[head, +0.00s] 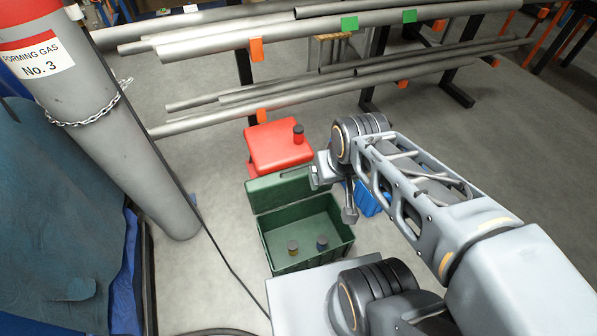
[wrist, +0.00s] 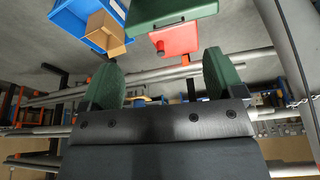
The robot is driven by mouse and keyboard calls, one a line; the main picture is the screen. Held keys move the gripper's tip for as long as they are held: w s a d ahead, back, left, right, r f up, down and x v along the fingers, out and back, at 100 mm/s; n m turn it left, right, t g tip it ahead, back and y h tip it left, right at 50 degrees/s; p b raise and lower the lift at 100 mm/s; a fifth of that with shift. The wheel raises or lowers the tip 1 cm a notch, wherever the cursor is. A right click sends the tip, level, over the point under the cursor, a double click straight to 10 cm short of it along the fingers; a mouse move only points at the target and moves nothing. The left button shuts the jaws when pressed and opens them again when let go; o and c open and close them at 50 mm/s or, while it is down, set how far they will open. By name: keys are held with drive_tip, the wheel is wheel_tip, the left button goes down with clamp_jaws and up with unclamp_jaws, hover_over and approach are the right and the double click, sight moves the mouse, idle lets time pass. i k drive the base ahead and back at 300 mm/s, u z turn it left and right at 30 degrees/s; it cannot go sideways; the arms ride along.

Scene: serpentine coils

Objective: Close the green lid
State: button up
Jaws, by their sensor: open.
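Green surface of the lid or box (wrist: 172,12) also shows at the top of the wrist view. My gripper (wrist: 163,85) is open and empty, its two green-padded fingers wide apart. In the head view my gripper (head: 335,188) hangs just right of the lid; whether it touches it cannot be told.
A red box (head: 277,148) with a dark-capped jar on it stands behind the lid. A blue bin (head: 367,203) is partly hidden behind my arm; the wrist view shows a cardboard box (wrist: 106,33) in it. A gas cylinder (head: 120,120) stands left, pipe racks behind.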

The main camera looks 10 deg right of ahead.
sight(266, 193)
drive_tip(key=u, duration=2.05)
drive_tip(key=k, duration=0.5)
drive_tip(key=z, duration=1.35)
drive_tip(key=i, duration=0.5)
drive_tip(key=z, duration=0.05)
